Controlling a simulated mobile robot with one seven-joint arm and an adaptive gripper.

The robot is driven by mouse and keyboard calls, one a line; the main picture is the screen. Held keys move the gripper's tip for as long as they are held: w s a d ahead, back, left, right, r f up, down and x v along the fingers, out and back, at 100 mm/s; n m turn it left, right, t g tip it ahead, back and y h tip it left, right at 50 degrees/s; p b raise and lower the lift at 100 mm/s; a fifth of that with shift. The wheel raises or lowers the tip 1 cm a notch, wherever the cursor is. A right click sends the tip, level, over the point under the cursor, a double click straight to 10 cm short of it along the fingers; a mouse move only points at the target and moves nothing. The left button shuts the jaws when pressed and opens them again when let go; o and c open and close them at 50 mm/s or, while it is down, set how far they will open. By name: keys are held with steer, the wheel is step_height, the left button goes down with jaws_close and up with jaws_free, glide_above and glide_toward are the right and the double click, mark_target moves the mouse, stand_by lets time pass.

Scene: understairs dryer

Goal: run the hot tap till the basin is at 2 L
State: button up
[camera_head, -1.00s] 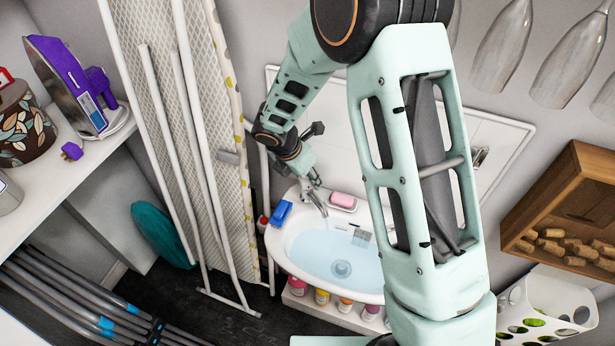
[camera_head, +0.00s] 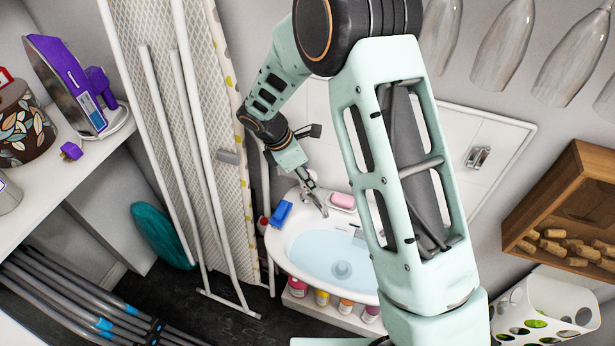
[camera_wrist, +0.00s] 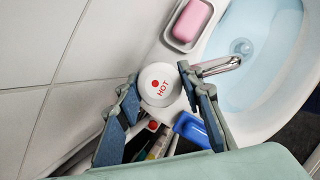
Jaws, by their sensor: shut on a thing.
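The hot tap knob (camera_wrist: 160,86), white with a red dot and the word HOT, sits between the two fingers of my gripper (camera_wrist: 158,74) in the wrist view. My gripper is shut on it. In the head view my gripper (camera_head: 311,184) is at the back of the basin, and the knob is too small to make out. The chrome spout (camera_wrist: 217,66) reaches over the white basin (camera_head: 277,246). Pale blue water (camera_head: 318,249) stands in the basin, with the drain visible through it. A dark marking on the basin's inner wall is partly hidden by my arm and unreadable.
A pink soap in a dish (camera_head: 342,201) and a blue object (camera_head: 281,213) rest on the basin's rim. An ironing board (camera_head: 215,150) leans to the left. Hanging glasses (camera_head: 505,45) and a wooden box (camera_head: 562,205) are on the right.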

steer(key=o, duration=1.2)
steer(key=shift+c, duration=0.2)
steer(key=shift+r, duration=0.1)
steer(key=v, duration=0.8)
